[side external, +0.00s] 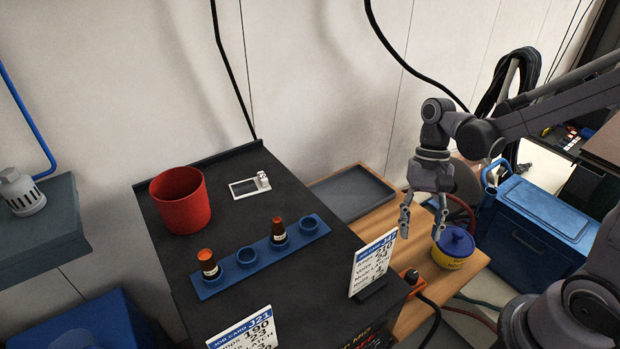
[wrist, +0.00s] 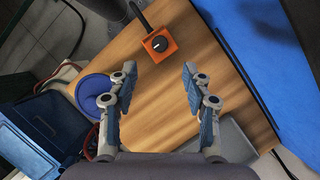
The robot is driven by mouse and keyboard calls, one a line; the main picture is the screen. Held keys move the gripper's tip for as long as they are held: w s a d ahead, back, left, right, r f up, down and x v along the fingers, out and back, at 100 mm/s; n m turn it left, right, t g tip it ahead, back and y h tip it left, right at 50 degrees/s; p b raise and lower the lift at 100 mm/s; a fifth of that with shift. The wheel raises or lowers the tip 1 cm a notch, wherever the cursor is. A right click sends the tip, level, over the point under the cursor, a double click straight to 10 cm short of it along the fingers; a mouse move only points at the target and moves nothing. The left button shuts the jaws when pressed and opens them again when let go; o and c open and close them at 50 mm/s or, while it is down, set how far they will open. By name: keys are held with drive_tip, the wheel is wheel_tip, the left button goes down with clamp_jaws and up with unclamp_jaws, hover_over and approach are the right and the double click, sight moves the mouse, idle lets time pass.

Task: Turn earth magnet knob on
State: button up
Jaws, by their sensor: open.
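The earth magnet is an orange block with a round black knob on top (wrist: 158,43), on the wooden bench in the wrist view. A black cable runs from it. In the side external view the orange block (side external: 411,275) shows small beside the dark cabinet, near the job card. Which way the knob is turned is too small to tell. My gripper (side external: 421,234) hangs over the bench, pointing down, open and empty. In the wrist view my gripper (wrist: 158,76) has its fingers wide apart, with the knob beyond the fingertips, roughly centred between them and not touched.
A yellow pot with a blue lid (side external: 455,249) stands close beside my gripper. A grey tray (side external: 352,195) lies behind on the bench. The dark cabinet carries job cards (side external: 373,264), a red bin (side external: 180,200) and a blue rack (side external: 262,258). A blue cooler (side external: 535,235) stands right.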

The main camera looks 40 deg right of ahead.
drive_tip(key=shift+v, duration=1)
